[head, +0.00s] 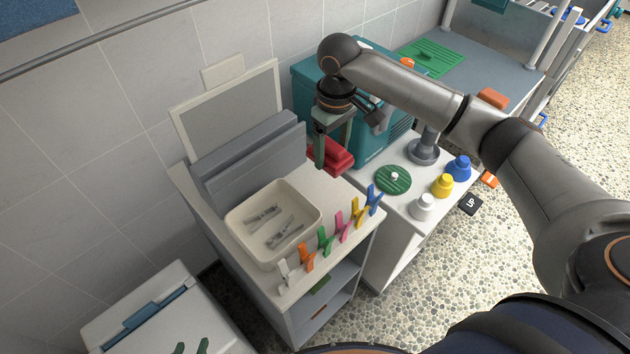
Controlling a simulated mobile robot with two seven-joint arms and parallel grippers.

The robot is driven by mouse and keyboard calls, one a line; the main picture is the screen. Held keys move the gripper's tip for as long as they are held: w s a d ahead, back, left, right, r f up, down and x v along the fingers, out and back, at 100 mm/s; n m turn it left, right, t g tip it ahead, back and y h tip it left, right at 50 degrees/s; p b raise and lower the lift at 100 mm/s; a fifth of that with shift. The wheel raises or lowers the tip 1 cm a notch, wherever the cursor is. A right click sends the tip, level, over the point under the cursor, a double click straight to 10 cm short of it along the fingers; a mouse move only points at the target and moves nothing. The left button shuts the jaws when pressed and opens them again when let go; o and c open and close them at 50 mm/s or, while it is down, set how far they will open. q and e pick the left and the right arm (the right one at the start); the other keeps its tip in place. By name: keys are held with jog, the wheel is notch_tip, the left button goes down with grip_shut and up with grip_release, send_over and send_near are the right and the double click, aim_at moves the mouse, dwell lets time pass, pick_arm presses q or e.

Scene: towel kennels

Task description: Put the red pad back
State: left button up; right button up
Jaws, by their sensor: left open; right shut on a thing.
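The red pad (338,158) is at the back right of the white cabinet top, beside the teal machine. My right gripper (322,152) reaches down over it from the right and is shut on it. The gripper hides part of the pad, and I cannot tell whether the pad touches the top. My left gripper (192,347) shows only its green fingertips at the bottom edge. They are apart and empty, over the white box at the lower left.
A cream tray (233,221) holds grey pieces. Several coloured pegs (325,240) line the cabinet's front edge. A grey slotted rack (250,157) stands behind. The teal machine (305,85), a green disc (393,180) and white, yellow (442,186) and blue knobs are to the right.

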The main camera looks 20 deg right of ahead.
jog(key=shift+w+f+b, duration=0.15)
jog(key=shift+f+b, duration=0.1)
jog(key=shift+f, duration=0.35)
jog(key=shift+w+f+b, duration=0.15)
jog(key=shift+f+b, duration=0.05)
jog(key=shift+f, duration=0.45)
jog(key=shift+s+f+b, duration=0.1)
jog(key=shift+f+b, duration=0.25)
jog(key=shift+b, duration=0.05)
send_over(328, 194)
notch_tip(328, 194, down, 4)
jog(key=shift+s+f+b, duration=0.1)
jog(key=shift+f+b, duration=0.1)
jog(key=shift+b, duration=0.1)
notch_tip(328, 194, down, 4)
jog(key=shift+r+b, duration=0.1)
jog(key=shift+b, duration=0.25)
jog(key=shift+f, duration=0.45)
pick_arm(q)
jog(key=shift+w+d+f+h, duration=0.15)
jog(key=shift+w+d+f, duration=0.35)
jog(key=shift+d, duration=0.15)
jog(key=shift+w+d+f+h, duration=0.15)
jog(key=shift+w+d+f, duration=0.25)
jog(key=shift+d, duration=0.2)
pick_arm(e)
jog(key=shift+f, duration=0.1)
jog(key=shift+f, duration=0.15)
